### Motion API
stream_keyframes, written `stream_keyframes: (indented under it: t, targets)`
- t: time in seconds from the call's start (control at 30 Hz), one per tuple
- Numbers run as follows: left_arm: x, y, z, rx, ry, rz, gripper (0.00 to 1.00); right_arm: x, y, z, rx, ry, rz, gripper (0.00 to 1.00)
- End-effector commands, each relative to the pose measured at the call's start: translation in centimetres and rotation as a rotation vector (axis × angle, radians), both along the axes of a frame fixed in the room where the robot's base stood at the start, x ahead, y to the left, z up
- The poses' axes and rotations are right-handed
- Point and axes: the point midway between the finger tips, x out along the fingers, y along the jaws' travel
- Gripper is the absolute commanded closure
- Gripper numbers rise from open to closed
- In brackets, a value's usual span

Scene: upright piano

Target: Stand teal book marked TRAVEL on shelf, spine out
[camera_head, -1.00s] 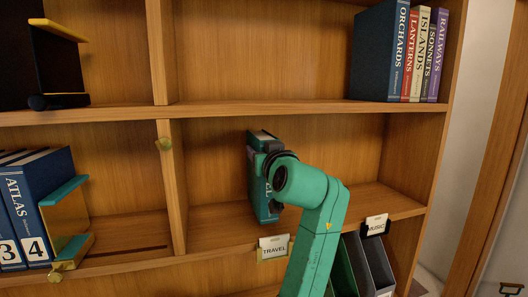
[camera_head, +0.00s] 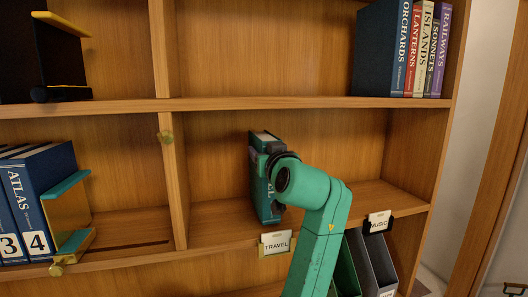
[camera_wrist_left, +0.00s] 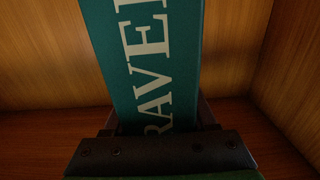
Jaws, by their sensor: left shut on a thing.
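The teal book marked TRAVEL (camera_head: 266,207) is upright in the middle bay of the lower shelf, its spine facing out, tilted slightly in the picture. My left gripper (camera_head: 270,160) is shut on it at the spine side and hides part of the lettering. In the left wrist view, the teal spine (camera_wrist_left: 140,60) with pale letters rises between the jaws of my left gripper (camera_wrist_left: 155,128). The book's lower end is at the shelf board (camera_head: 215,222); I cannot tell whether it touches. My right gripper is not in view.
A TRAVEL label (camera_head: 276,242) hangs on the shelf edge below the book, and a MUSIC label (camera_head: 379,220) is farther right. A divider (camera_head: 174,190) stands to the left, beyond it blue atlases (camera_head: 45,190) and a bookend (camera_head: 68,212). Shelf room is free on both sides.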

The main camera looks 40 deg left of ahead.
Motion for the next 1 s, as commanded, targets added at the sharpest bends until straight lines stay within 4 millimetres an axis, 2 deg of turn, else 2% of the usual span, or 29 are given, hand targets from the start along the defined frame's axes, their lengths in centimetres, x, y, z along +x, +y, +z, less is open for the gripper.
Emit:
stream_keyframes:
  t: [0.53,0.57,0.6,0.63,1.0]
  targets:
    - [0.0,0.0,-0.9,0.004,-0.004,0.0,1.0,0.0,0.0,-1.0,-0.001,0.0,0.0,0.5]
    - [-0.1,0.0,-0.8,0.004,-0.004,0.0,0.31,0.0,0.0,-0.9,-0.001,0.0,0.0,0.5]
    - [0.0,0.0,-0.8,0.003,-0.003,0.0,0.16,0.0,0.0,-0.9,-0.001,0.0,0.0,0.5]
    - [0.0,0.0,-0.8,0.003,-0.003,0.0,0.08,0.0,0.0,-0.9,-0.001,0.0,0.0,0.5]
    - [-0.2,-0.4,-1.2,-0.002,0.001,-0.001,0.08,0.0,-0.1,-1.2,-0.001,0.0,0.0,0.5]
